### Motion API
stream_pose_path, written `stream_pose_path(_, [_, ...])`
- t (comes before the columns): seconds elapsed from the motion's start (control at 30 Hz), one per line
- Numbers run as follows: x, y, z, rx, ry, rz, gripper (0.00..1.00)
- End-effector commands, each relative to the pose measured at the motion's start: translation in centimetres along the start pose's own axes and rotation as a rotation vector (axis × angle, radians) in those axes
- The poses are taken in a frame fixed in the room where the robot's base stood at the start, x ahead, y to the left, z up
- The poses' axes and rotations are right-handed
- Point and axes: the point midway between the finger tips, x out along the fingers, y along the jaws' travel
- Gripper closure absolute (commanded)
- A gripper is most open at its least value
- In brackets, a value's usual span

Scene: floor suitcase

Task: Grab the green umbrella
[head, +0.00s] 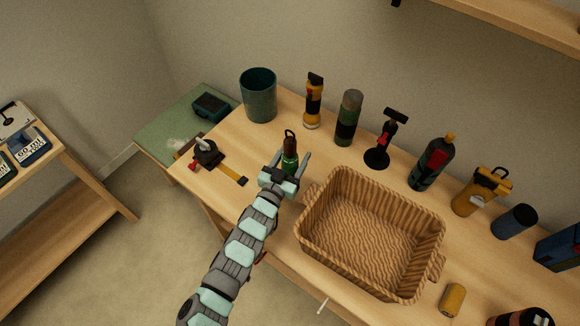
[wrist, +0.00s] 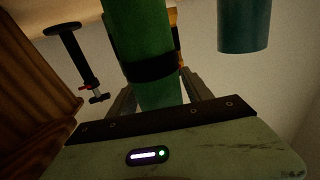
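The green umbrella (head: 289,161) is folded and stands upright on the wooden table, with a dark brown handle and a loop on top. In the wrist view the umbrella (wrist: 146,35) is a green column with a black band, close in front of my gripper (wrist: 160,93). In the head view my gripper (head: 291,155) reaches it from the front, with one finger on each side of it. The fingers are spread, and a gap shows beside the umbrella. The umbrella's lower end is hidden behind the gripper.
A wicker basket (head: 318,238) sits close to the right. A teal bin (head: 259,97), an orange flashlight (head: 313,103), a dark green bottle (head: 348,118) and a black-and-red stand (head: 377,157) stand behind. A black-and-yellow tool (head: 207,153) lies to the left.

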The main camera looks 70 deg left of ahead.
Motion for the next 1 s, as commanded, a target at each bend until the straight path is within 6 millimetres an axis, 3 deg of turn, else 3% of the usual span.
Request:
stream_pose_path(0.67, [-0.01,-0.01,-0.02,0.000,0.000,0.000,0.98])
stream_pose_path(1.0, [0.00,-0.01,-0.11,0.000,0.001,0.000,1.00])
